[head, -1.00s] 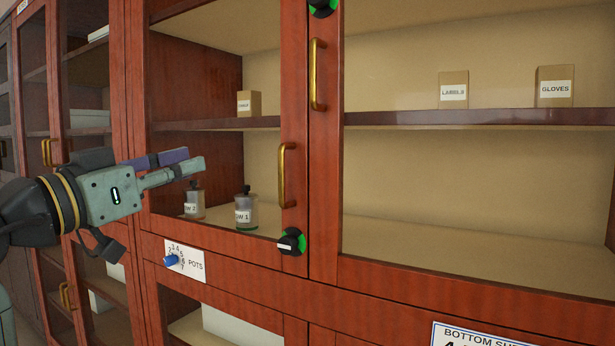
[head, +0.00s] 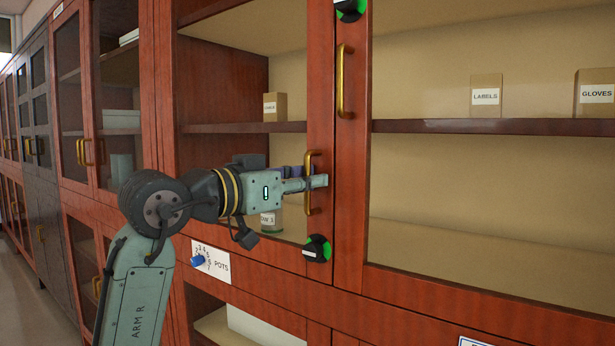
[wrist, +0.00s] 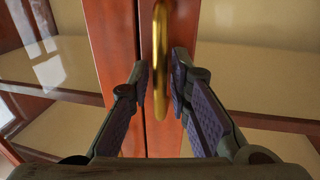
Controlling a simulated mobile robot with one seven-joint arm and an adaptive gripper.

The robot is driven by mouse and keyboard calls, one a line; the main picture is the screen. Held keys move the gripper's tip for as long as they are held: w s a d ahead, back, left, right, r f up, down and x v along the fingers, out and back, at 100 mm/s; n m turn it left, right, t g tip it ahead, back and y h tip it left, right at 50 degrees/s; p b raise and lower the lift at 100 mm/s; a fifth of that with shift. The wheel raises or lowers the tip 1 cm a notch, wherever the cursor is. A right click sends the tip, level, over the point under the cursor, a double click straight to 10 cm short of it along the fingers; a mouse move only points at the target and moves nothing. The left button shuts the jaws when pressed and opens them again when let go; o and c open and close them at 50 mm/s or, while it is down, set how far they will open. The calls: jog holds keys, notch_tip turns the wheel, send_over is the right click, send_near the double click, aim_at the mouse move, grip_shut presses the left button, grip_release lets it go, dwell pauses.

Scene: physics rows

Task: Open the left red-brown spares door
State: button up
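The left red-brown door (head: 322,130) has a glass pane and looks closed, its edge against the right door (head: 354,180). Its upright brass handle (head: 307,200) is low on its right stile, and it also shows in the wrist view (wrist: 160,50). My gripper (head: 318,181) is at this handle, partly covering it in the head view. In the wrist view, my gripper (wrist: 160,85) has its two purple-padded fingers apart, one on each side of the handle, with gaps showing. A black knob with a white pointer and green backing (head: 317,248) sits below the handle.
The right door has its own brass handle (head: 344,80) higher up and another knob (head: 350,8) above. Boxes (head: 486,96) and a bottle (head: 270,218) stand on shelves inside. More cabinets line the left.

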jog(key=shift+c, duration=0.5)
grip_shut()
dwell(0.3)
